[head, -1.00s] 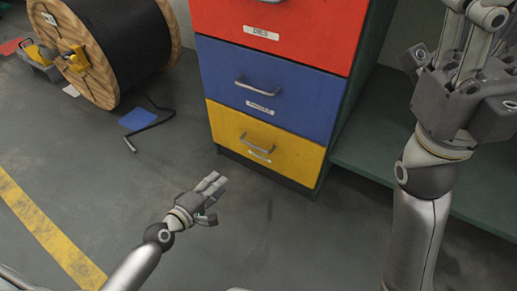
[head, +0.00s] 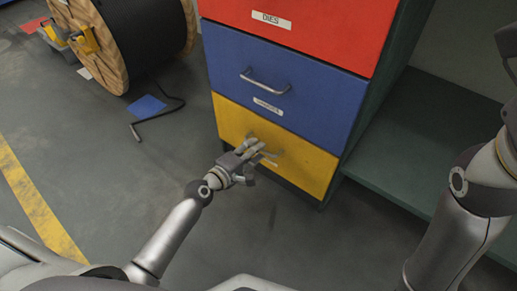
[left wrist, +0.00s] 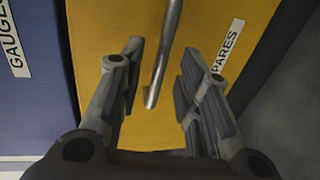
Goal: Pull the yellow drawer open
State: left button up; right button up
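The yellow drawer (head: 303,166) is the lowest of the three drawers in view and looks shut. Its front fills the middle of the left wrist view (left wrist: 215,25), with a "SPARES" label partly hidden by a finger. Its bar handle (left wrist: 164,55) runs between the two fingers of my left gripper (left wrist: 156,92). The fingers are apart, one on each side of the handle's end, and neither visibly touches it. In the head view my left gripper (head: 262,151) is in front of the drawer and covers most of the handle.
A blue drawer (head: 310,95) and a red drawer (head: 335,28) are above the yellow one. A green shelf (head: 415,150) stands to the right. A cable reel (head: 115,60) and a blue sheet (head: 147,106) are on the left. The floor before the cabinet is clear.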

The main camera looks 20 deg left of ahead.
pick_arm(q)
jog(key=shift+x, duration=1.3)
grip_shut()
